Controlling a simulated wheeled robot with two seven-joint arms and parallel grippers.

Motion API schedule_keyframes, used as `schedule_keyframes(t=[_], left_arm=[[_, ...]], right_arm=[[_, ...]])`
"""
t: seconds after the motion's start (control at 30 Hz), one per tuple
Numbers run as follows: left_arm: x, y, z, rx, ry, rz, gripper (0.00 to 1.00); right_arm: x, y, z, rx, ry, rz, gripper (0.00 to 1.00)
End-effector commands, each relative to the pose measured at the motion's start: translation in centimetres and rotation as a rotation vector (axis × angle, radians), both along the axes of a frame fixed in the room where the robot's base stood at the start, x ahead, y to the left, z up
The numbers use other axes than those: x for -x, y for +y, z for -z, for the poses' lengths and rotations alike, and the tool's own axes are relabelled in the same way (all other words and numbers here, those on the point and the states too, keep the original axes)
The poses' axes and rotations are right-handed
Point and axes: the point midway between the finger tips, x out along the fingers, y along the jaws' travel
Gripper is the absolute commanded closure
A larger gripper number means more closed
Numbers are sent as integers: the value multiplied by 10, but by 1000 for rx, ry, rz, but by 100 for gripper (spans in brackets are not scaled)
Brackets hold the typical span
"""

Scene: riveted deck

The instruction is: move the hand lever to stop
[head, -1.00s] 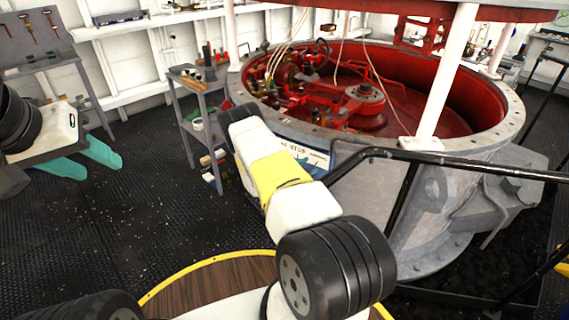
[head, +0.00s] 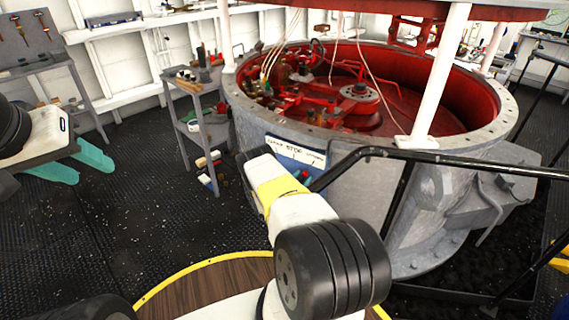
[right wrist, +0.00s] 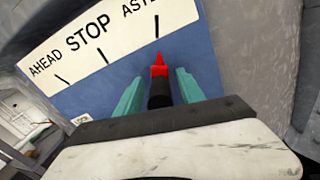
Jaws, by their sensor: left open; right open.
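The hand lever (right wrist: 159,93) has a black grip and a red pointed tip. In the right wrist view it points at the mark beside the partly cut-off word starting "AST". The white dial plate (right wrist: 85,42) reads AHEAD, STOP and AST... on a blue panel; it also shows in the head view (head: 295,151). My right gripper (right wrist: 160,80) is open, its two teal fingers on either side of the lever, with gaps visible. In the head view my right arm mostly hides the lever. My left gripper (head: 80,163) is open and empty at the far left, away from the dial.
A black handrail (head: 440,160) runs close to the right of my right gripper. The large grey drum (head: 340,215) with a red interior stands behind the dial. A grey shelf cart (head: 205,130) stands left of it. The dark floor at left is clear.

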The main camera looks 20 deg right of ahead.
Motion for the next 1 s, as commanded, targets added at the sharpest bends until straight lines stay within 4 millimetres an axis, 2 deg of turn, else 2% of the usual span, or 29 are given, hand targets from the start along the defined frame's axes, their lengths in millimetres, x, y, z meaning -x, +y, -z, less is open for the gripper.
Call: schedule_keyframes(t=[0.27, 0.37, 0.5, 0.53, 1.0], left_arm=[[0, 0, 0, 0, 0, 0, 54], [0, 0, 0, 0, 0, 0, 54], [0, 0, 0, 0, 0, 0, 54], [0, 0, 0, 0, 0, 0, 54], [0, 0, 0, 0, 0, 0, 54]], right_arm=[[-2, -2, 0, 0, 0, 0, 54], [-2, -2, 0, 0, 0, 0, 70], [-2, -2, 0, 0, 0, 0, 97], [-2, -2, 0, 0, 0, 0, 100], [-2, -2, 0, 1, 2, 0, 100]])
